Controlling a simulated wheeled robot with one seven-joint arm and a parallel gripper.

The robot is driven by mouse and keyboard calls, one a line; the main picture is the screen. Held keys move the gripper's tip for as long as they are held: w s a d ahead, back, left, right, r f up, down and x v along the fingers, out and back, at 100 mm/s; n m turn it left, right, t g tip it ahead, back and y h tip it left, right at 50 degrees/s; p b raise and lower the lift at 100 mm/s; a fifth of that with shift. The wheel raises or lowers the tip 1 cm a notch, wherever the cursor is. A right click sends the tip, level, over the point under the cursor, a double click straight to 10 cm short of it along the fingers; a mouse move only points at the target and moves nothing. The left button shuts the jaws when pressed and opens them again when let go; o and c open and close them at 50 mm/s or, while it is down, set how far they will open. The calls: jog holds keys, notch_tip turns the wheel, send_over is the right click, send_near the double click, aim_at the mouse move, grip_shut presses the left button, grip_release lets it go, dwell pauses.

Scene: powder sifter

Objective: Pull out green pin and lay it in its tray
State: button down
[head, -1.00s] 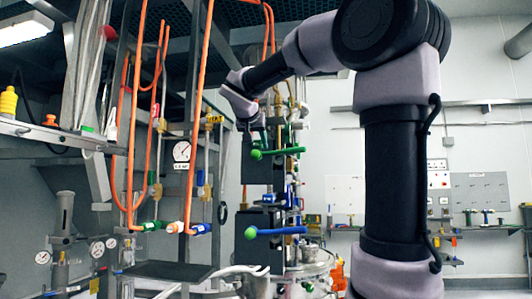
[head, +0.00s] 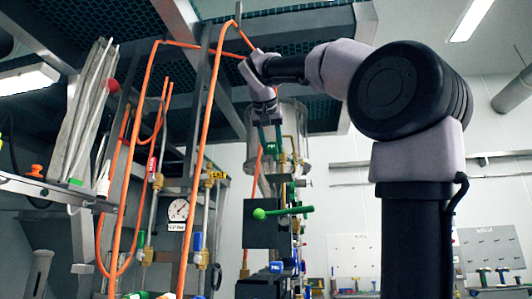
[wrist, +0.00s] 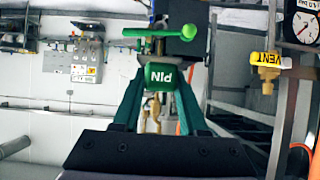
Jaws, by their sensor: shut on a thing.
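In the wrist view the green pin (wrist: 165,76), a green block lettered PIN, sits between the two green fingers of my gripper (wrist: 160,88), which is shut on it. In the head view my gripper (head: 267,132) points down in front of the glass-walled vessel, above the black block with the green lever.
A green ball-ended lever (head: 283,211) sticks out from a black block (head: 262,232) just below my gripper. Orange hoses (head: 203,110) and a gauge (head: 178,209) stand to the left. A wall shelf with small tools (head: 490,286) is at the right.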

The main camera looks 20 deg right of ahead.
aim_at(278, 175)
jog(key=w+d, duration=0.2)
jog(key=w, duration=0.1)
jog(key=w+d, duration=0.2)
jog(key=w, duration=0.2)
jog(key=w+d, duration=0.3)
jog(key=shift+w+f, duration=0.15)
jog(key=shift+f, duration=0.25)
jog(key=shift+a+f, duration=0.1)
jog(key=shift+f, duration=0.6)
jog(key=shift+f, duration=0.35)
jog(key=shift+c, duration=1.8)
grip_release()
jog(key=v, duration=1.1)
jog(key=shift+f, duration=0.15)
jog(key=shift+f, duration=0.1)
jog(key=s+a+f+n+g+y, duration=0.1)
jog(key=s+a+f+y, duration=0.1)
jog(key=f, duration=1.2)
jog(key=s+a+f+y, duration=0.3)
jog(key=s+f, duration=0.3)
jog(key=f, duration=0.9)
jog(key=s+a+f+n+g+y, duration=0.1)
jog(key=s+a+f+y, duration=0.2)
jog(key=f, duration=1.1)
jog(key=shift+s+f+n+g+y, duration=0.3)
jog(key=shift+s+f, duration=0.1)
jog(key=shift+s, duration=0.1)
